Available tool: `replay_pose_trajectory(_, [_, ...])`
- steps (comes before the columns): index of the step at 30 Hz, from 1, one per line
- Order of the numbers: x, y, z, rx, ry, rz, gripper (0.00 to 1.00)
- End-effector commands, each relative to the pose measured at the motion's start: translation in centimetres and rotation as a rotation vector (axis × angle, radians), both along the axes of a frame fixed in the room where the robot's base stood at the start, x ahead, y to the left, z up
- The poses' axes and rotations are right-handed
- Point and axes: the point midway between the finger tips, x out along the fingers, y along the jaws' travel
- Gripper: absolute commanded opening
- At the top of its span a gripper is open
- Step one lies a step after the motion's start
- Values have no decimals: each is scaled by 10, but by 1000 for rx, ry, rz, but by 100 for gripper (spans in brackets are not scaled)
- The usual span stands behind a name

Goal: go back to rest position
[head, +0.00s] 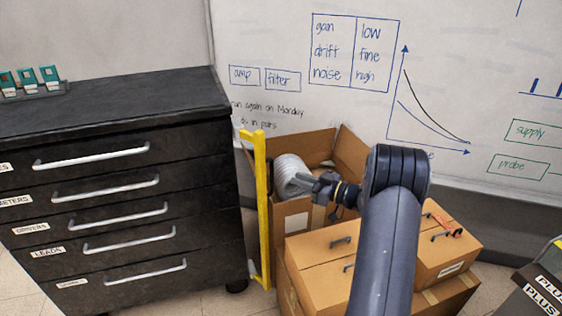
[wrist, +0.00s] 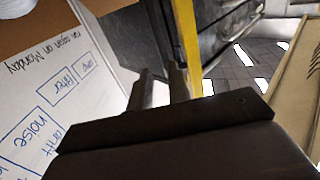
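My gripper (head: 312,184) is at the end of my arm, over the stacked boxes and in front of the open carton. In the head view its fingertips come close to a pale grey coil (head: 289,174); I cannot tell whether they touch. In the wrist view the two fingers of my gripper (wrist: 160,82) stand apart with nothing between them.
An open cardboard carton (head: 291,218) holds the coil. A yellow post (head: 263,205) stands between it and the black drawer cabinet (head: 120,190). Closed boxes (head: 320,243) stand below my arm, one with a red item (head: 443,224) on top. A whiteboard (head: 460,60) is behind.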

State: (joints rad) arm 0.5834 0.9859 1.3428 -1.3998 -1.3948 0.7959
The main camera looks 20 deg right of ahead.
Motion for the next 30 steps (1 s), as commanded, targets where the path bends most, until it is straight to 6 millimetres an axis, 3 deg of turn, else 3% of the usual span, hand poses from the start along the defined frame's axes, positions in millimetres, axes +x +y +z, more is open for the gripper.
replay_pose_trajectory(19, [73, 69, -2, 1, 2, 4, 18])
replay_pose_trajectory(30, [73, 75, -1, 1, 2, 3, 18])
